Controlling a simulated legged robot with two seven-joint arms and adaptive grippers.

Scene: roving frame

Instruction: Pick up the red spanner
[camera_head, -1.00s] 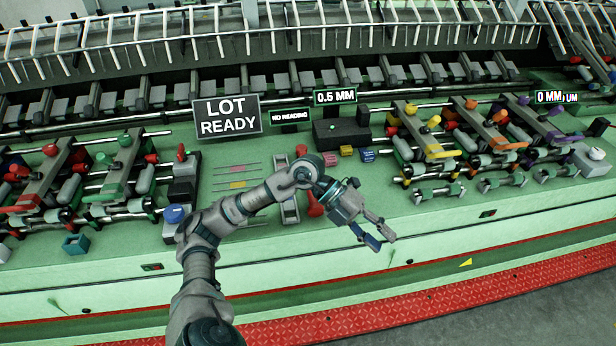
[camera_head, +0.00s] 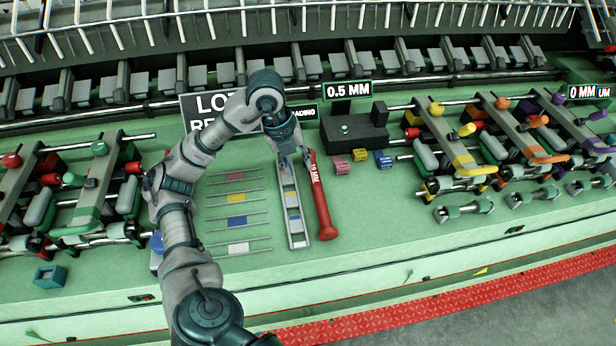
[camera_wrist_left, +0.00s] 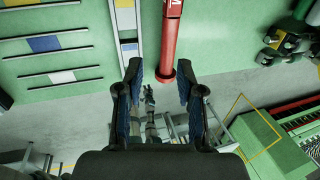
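The red spanner (camera_head: 320,200), marked "10 MM", lies on the green bench just right of a long grey slotted holder (camera_head: 292,215). My left gripper (camera_head: 292,155) points down near the holder's far end, left of the spanner's upper part; its fingers are hard to make out there. In the left wrist view the gripper (camera_wrist_left: 160,72) is open and empty. Height above the bench is unclear. My right gripper is not in view.
Several thin rods with coloured labels (camera_head: 236,222) lie left of the holder. A black box (camera_head: 345,130) and small coloured blocks (camera_head: 360,155) stand right of the spanner. Clamp machinery fills both sides.

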